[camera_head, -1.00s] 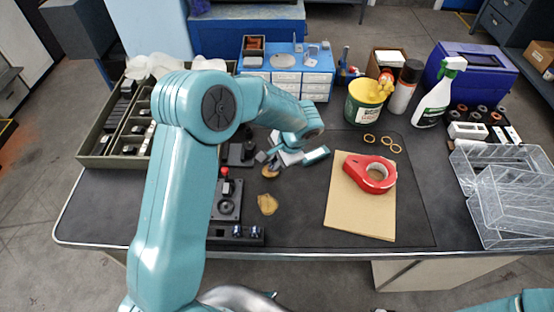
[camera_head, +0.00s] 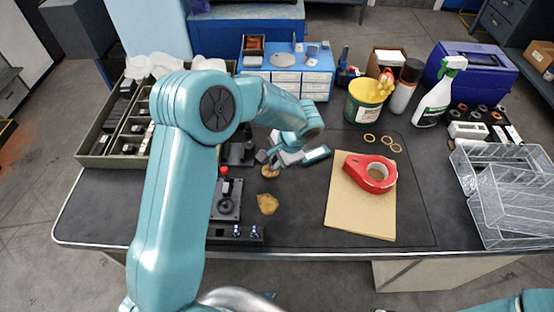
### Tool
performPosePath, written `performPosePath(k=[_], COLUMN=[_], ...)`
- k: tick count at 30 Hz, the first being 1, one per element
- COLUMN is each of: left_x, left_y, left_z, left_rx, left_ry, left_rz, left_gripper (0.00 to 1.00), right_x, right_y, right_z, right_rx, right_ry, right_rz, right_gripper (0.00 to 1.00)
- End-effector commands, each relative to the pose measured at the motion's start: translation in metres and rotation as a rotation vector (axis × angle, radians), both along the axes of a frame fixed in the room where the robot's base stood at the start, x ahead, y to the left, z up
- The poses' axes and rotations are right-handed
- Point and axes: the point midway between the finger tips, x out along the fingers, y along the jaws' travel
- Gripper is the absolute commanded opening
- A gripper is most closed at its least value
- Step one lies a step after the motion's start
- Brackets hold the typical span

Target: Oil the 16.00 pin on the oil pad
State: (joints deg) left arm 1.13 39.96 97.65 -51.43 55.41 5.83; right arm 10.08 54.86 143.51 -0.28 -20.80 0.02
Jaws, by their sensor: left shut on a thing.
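My left gripper (camera_head: 273,158) points down and left over the dark mat, just at a small round tan pad (camera_head: 270,172), which I take for the oil pad. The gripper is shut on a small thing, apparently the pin. The pin is too small and too covered by the fingers to read its size or tell whether it touches the pad. A second tan, irregular patch (camera_head: 267,204) lies nearer on the mat. A black block with small shiny pins (camera_head: 237,234) lies near the front edge. My right gripper is out of view.
A black fixture with a red knob (camera_head: 226,198) stands left of the patches.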

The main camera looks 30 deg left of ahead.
Motion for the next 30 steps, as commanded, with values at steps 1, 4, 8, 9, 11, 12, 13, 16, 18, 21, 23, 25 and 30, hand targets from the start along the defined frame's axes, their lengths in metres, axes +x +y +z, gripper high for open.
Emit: performPosePath(k=[1, 4, 8, 9, 11, 12, 13, 16, 18, 21, 23, 25, 30], left_x=[-0.001, -0.001, -0.001, -0.001, -0.001, -0.001, -0.001, -0.001, -0.001, 0.000, 0.000, 0.000, 0.000], left_y=[0.000, 0.000, 0.000, 0.000, 0.000, 0.000, 0.000, 0.000, 0.000, 0.000, 0.000, 0.000, 0.000], left_z=[-0.001, -0.001, -0.001, -0.001, -0.001, -0.001, -0.001, -0.001, 0.002, 0.010, 0.016, 0.023, 0.038], left_rx=[0.000, 0.000, 0.000, 0.000, 0.001, 0.001, 0.001, 0.001, 0.000, 0.000, 0.000, 0.000, 0.001], left_ry=[0.002, 0.002, 0.002, 0.002, 0.003, 0.003, 0.003, 0.003, 0.002, 0.001, 0.001, 0.001, 0.000], left_rz=[0.001, 0.000, 0.000, 0.000, 0.000, 0.000, 0.000, 0.000, 0.000, 0.000, 0.000, 0.000, 0.000], left_gripper=[0.00, 0.00, 0.00, 0.00, 0.00, 0.00, 0.00, 0.00, 0.00, 0.00, 0.00, 0.00, 0.00], right_x=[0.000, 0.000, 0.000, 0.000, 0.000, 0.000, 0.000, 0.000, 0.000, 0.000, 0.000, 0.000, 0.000], right_y=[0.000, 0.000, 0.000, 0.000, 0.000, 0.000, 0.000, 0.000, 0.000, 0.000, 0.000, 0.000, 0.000], right_z=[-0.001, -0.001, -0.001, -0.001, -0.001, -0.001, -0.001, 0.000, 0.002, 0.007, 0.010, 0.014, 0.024], right_rx=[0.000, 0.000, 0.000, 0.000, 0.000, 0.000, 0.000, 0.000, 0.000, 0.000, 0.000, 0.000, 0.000], right_ry=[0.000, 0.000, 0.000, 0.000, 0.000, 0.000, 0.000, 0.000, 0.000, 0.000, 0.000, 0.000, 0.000], right_rz=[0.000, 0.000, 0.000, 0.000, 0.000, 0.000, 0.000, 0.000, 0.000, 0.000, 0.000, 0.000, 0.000], right_gripper=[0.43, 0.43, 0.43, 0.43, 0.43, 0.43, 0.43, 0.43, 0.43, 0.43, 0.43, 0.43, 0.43])
